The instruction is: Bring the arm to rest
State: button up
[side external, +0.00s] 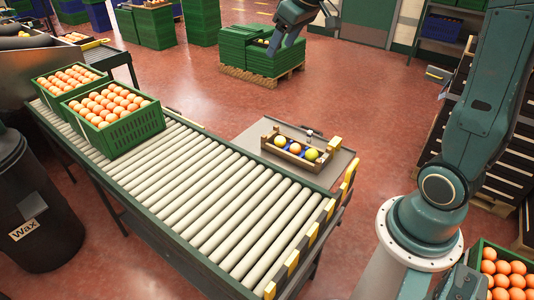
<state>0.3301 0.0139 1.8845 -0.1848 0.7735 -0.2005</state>
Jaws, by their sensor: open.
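My gripper (273,47) shows at the top of the side external view, hanging down and open. No fruit can be seen between its jaws. It is high and well apart from the small wooden crate (268,144). The crate stands on a grey side table (325,172). Part of my arm is out of frame at the top.
A roller conveyor (215,185) carries two green crates (125,137) full of oranges at its far end. Stacked green crates (262,62) on a pallet appear behind my gripper. A crate of oranges (515,252) stands at lower right. A dark wax drum (40,190) stands at left.

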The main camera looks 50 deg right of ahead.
jog(key=s+a+f, duration=0.1)
jog(key=s+a, duration=0.4)
jog(key=s, duration=0.7)
jog(key=s+a+f, duration=0.2)
jog(key=s+a, duration=0.3)
jog(key=s, duration=0.6)
jog(key=shift+s+a, duration=0.15)
jog(key=shift+s, duration=0.25)
